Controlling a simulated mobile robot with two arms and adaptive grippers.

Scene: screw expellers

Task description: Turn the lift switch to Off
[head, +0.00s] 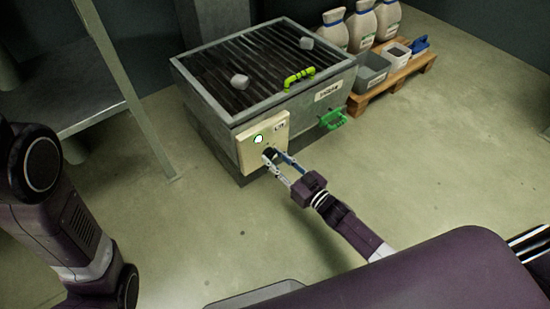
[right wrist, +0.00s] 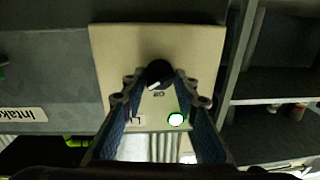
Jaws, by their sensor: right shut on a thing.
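The lift switch is a black round knob (head: 269,153) on a beige control panel (head: 250,155) on the front of the grey intake box. In the right wrist view the knob (right wrist: 158,72) sits between my fingertips, with a white mark at its lower edge beside the small "Off" lettering. The exact angle of the mark is hard to tell. My right gripper (head: 275,160) is shut on the knob. A lit green-white lamp (head: 258,139) is on the same panel. My left arm shows at the left of the head view, but its gripper is out of view.
A green handle (head: 333,119) sticks out right of the panel. A pallet (head: 395,78) with bottles and bins stands behind. A metal shelf (head: 75,90) is at left.

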